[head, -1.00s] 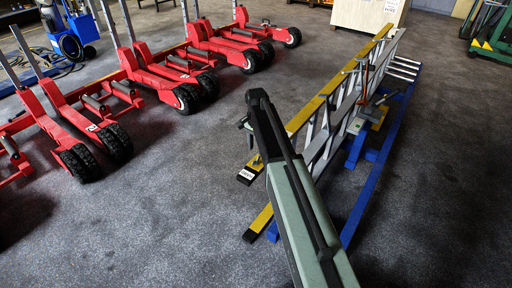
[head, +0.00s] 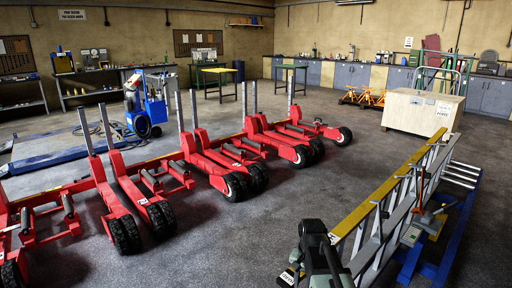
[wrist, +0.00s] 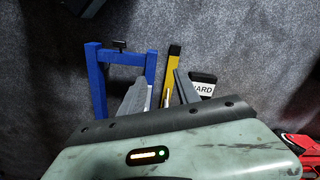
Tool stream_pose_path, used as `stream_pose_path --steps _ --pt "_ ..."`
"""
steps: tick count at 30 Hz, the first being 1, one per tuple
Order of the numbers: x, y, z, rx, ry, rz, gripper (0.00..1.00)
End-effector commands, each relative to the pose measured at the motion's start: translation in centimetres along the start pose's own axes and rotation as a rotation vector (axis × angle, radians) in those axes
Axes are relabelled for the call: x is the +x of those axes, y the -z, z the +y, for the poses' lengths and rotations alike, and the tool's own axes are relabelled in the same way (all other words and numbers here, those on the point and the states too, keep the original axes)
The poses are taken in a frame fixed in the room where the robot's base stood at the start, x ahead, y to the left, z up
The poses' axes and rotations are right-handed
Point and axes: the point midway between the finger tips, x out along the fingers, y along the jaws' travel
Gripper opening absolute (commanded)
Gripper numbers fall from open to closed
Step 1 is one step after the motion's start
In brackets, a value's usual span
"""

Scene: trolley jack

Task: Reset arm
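My arm (head: 318,262) shows at the bottom of the head view, right of centre. Its grey-green and dark end stands in front of the ladder's near end. In the wrist view, a grey-green housing (wrist: 175,152) of mine with a small lit indicator and a dark edge fills the lower part. Beyond that edge are two pale grey pieces; I cannot tell whether they are fingers or ladder parts. No held thing can be made out.
Red wheeled units (head: 215,165) stand in a row at the left. A wooden crate (head: 422,112) stands behind the ladder. Grey floor is open between the red row and the ladder.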

Motion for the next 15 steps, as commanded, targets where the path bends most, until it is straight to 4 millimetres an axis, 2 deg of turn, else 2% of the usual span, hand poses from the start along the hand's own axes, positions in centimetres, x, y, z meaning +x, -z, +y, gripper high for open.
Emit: stream_pose_path --steps 1,5,6,8,10,15 --pt "0.0 -2.1 1.0 -0.059 0.0 0.0 0.39" --pt "0.0 -5.4 2.6 -0.264 0.0 -0.001 0.39" --pt "0.0 -6.0 2.9 -0.339 0.0 -0.001 0.39" --pt "0.0 -5.6 2.7 -0.451 0.0 -0.001 0.39" --pt "-2.9 -5.4 2.6 -0.471 0.0 -0.001 0.39" --pt "-7.7 -5.4 2.6 -0.468 0.0 -0.001 0.39"
